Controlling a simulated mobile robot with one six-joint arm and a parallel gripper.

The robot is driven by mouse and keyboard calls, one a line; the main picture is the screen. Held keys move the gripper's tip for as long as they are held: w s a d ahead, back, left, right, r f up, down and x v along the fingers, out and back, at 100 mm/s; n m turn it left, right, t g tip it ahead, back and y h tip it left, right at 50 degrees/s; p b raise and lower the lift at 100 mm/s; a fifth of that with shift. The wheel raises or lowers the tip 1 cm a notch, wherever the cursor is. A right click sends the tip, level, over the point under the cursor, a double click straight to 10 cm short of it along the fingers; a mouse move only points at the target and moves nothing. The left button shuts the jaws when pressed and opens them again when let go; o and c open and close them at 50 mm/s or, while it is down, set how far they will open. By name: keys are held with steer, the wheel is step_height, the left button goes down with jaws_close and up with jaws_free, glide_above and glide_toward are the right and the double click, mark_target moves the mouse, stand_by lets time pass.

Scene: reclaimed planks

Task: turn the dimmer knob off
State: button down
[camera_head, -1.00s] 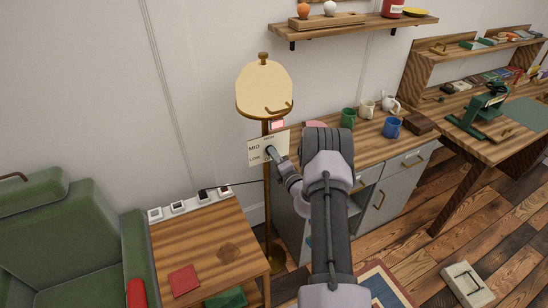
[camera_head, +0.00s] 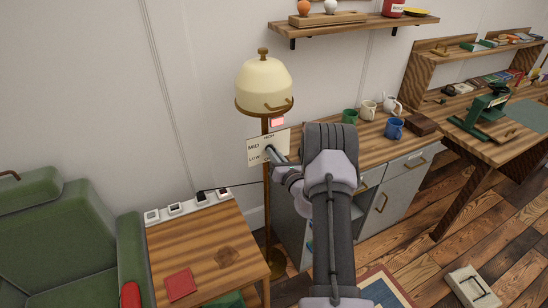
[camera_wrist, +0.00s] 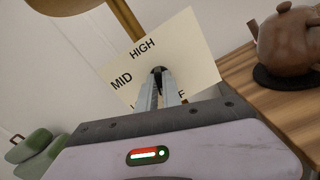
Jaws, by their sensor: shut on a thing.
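The floor lamp has a cream shade (camera_head: 264,82) with a brass rim and pole (camera_head: 266,205). A cream dial plate (camera_head: 256,142) is by the pole; in the wrist view the plate (camera_wrist: 190,48) reads HIGH and MID, with the lower words partly covered by my fingers. The dark dimmer knob (camera_wrist: 157,72) is at the middle of the plate, between my fingertips. My gripper (camera_wrist: 160,84) is shut on the knob; in the head view my gripper (camera_head: 272,151) reaches the plate from the right. The knob's pointer direction cannot be made out.
A wooden side table (camera_head: 205,245) and green armchair (camera_head: 60,235) are left of the lamp. A cabinet with mugs (camera_head: 393,127) stands behind my arm. A brown teapot (camera_wrist: 287,42) is close at the right in the wrist view. A wall shelf (camera_head: 355,28) is above.

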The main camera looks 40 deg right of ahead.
steer(key=shift+n+b, duration=0.75)
steer(key=shift+n, duration=1.05)
steer(key=c, duration=1.5)
jaws_free()
steer(key=p+v, duration=0.2)
steer(key=v, duration=1.5)
steer(key=shift+s+a, duration=0.2)
steer(key=shift+r, duration=0.1)
